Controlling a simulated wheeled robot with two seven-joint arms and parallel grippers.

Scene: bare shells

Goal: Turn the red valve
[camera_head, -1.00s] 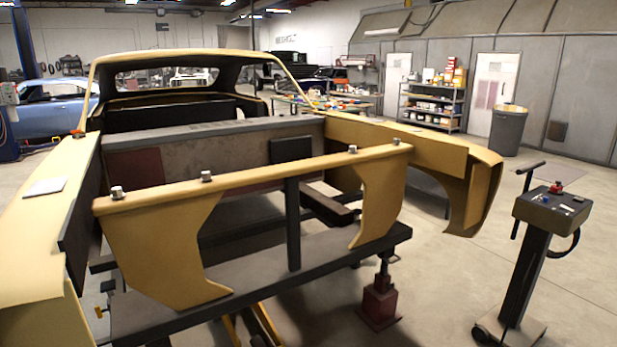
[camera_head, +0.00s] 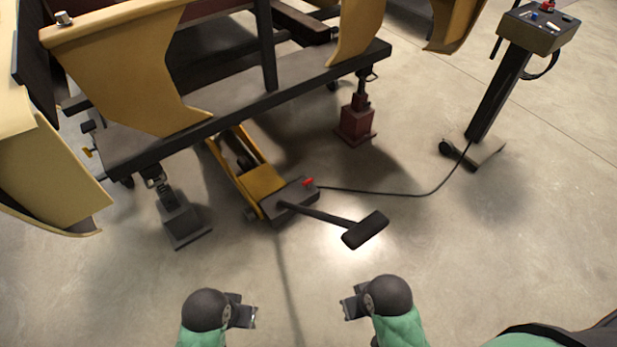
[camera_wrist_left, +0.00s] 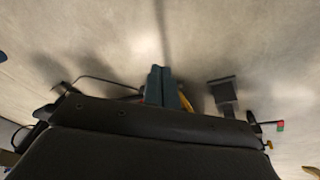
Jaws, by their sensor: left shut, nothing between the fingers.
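A small red valve (camera_head: 308,182) sits on the dark end of a yellow floor jack (camera_head: 262,183), under the car's front edge in the head view. My left gripper (camera_head: 250,316) is low in the head view, well apart from the valve and nearer to me. In the left wrist view its fingers (camera_wrist_left: 160,88) are together with nothing between them. My right gripper (camera_head: 346,308) is low and right of the left one, also apart from the valve and apparently empty; its finger gap is too small to judge.
The jack's dark handle (camera_head: 325,216) ends in a thick grip toward me. A cable (camera_head: 400,193) runs from the jack to a control stand (camera_head: 497,95) with another red knob. Jack stands (camera_head: 357,122) support the yellow car body. The floor between my grippers and the jack is clear.

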